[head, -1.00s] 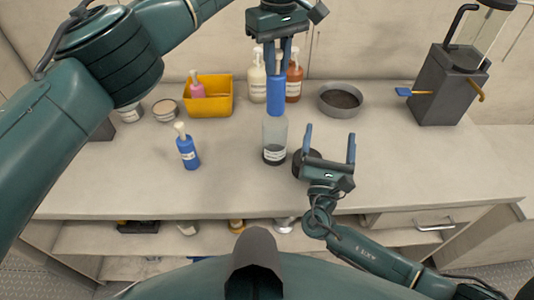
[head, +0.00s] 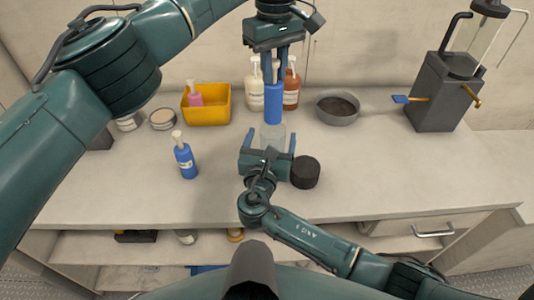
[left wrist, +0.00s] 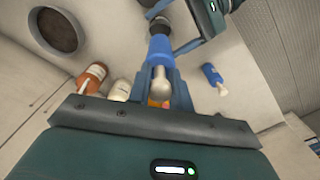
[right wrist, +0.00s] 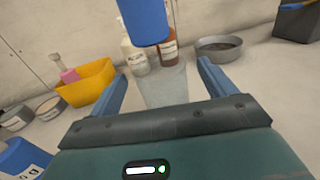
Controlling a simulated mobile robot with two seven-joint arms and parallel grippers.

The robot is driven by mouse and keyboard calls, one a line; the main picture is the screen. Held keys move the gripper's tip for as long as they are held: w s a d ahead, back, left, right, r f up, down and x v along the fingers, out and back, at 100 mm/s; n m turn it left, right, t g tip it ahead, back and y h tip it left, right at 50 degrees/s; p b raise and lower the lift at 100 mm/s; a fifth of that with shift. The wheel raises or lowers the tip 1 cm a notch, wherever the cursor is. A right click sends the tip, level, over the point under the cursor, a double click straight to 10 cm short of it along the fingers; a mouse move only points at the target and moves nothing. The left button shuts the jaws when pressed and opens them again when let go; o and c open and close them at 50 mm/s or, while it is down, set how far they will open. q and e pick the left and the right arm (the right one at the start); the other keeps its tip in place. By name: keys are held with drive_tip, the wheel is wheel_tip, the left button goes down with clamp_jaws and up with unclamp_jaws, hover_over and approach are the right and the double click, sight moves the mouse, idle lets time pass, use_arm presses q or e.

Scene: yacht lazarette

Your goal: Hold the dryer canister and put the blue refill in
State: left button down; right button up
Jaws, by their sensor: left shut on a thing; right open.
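The dryer canister (head: 272,134) is a clear cylinder standing upright on the worktop. In the right wrist view its translucent body (right wrist: 165,86) shows between the fingers. My right gripper (head: 267,142) is open, with one finger on each side of the canister; contact is not clear. My left gripper (head: 274,75) is shut on the blue refill (head: 273,103) and holds it upright just above the canister. The refill also shows in the right wrist view (right wrist: 143,20) and the left wrist view (left wrist: 160,48). The canister's lower part is hidden behind my right gripper in the head view.
A black round cap (head: 305,172) lies right of the canister. A blue bottle (head: 185,158) stands to the left. Behind are a yellow bin (head: 208,112), white (head: 254,90) and brown (head: 291,88) pump bottles and a grey bowl (head: 338,109). A dark dispenser (head: 438,95) stands at right.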

sight(274, 128)
drive_tip(key=shift+x, duration=2.25)
drive_tip(key=c, duration=1.2)
